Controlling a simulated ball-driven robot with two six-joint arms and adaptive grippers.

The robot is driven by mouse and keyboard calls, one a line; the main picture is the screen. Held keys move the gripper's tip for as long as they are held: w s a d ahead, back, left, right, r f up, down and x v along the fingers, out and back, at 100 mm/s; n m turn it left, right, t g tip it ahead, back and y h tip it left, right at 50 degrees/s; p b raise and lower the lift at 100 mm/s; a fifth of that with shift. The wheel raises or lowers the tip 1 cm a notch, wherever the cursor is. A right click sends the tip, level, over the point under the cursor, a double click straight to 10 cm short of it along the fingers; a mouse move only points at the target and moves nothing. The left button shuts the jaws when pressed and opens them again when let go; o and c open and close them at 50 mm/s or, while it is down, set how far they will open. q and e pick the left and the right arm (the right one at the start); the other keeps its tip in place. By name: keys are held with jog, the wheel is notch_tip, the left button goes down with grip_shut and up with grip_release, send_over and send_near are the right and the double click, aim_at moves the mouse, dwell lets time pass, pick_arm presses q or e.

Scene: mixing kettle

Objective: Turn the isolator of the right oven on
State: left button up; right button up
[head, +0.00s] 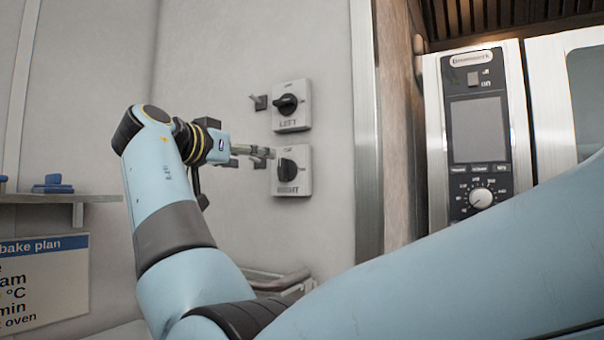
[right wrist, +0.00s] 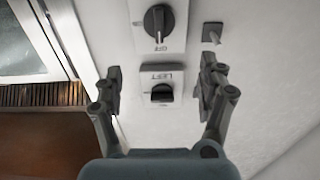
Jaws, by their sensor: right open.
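The right isolator (head: 304,180), a pale wall plate with a black knob (head: 287,170), is on the wall below the left isolator (head: 302,100). Its label "RIGHT" is readable in the head view. In the right wrist view, the scene is upside down: the right isolator's knob (right wrist: 158,22) stands upright at the top, by the letters "OFF". The plate marked "LEFT" (right wrist: 172,77) lies below it, between my fingers in the picture. My right gripper (head: 265,152) is open, its fingertips close in front of the right isolator's left edge; no contact is visible. My left gripper is out of view.
A small bracket with a rod (head: 260,102) projects beside the left isolator. An oven (head: 478,130) with a screen and dial stands to the right, past a metal wall edge (head: 362,130). A shelf (head: 60,198) and a bake-plan sign (head: 45,280) are at left.

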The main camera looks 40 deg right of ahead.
aim_at(280, 160)
jog(key=p+x, duration=0.3)
jog(key=x, duration=0.6)
jog(key=shift+d+r, duration=0.1)
jog(key=shift+d, duration=0.1)
jog(key=shift+w+d, duration=0.15)
jog(key=shift+d, duration=0.2)
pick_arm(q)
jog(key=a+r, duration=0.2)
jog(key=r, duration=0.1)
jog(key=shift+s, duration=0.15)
pick_arm(e)
jog(key=shift+d, duration=0.1)
grip_shut()
